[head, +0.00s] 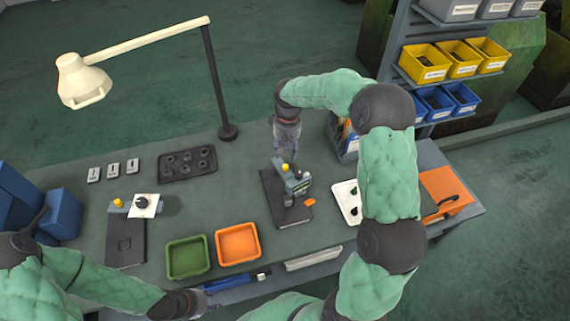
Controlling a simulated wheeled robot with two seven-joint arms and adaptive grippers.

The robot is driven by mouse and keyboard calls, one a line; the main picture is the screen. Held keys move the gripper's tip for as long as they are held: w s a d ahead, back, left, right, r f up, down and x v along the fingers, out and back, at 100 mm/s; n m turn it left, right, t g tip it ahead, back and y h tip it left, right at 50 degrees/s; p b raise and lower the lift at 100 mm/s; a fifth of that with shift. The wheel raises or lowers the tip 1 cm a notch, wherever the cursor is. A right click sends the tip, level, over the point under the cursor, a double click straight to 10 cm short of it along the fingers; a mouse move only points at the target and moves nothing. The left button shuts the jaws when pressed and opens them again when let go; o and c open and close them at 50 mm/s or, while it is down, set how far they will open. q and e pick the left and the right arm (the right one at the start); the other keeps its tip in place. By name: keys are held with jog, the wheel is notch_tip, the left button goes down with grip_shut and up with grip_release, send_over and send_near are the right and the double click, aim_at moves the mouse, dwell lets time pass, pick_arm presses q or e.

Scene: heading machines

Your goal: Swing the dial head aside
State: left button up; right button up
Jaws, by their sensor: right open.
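A small gauge stand (273,196) with a dark flat base sits in the middle of the bench. Its grey head (297,187) carries a yellow knob, and a small orange piece (309,202) shows at its right side. The dial face cannot be made out. My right gripper (289,155) is open, pointing down just behind and above the head; whether it touches is unclear. A second dark-based stand (125,240) with a yellow knob and a white card (143,206) is at the left. My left gripper (203,302) is low at the bench's front edge; its fingers are unclear.
Green (188,258) and orange (238,243) trays lie in front of the stands. A dark tray with round parts (187,164) is behind. A lamp post (228,131) rises at the back edge. A white tray (346,202) and an orange board (446,188) are right.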

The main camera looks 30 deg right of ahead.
aim_at(286, 165)
notch_tip(286, 165, down, 8)
jog(key=shift+w+a+f, duration=0.1)
dwell(0.4)
grip_shut()
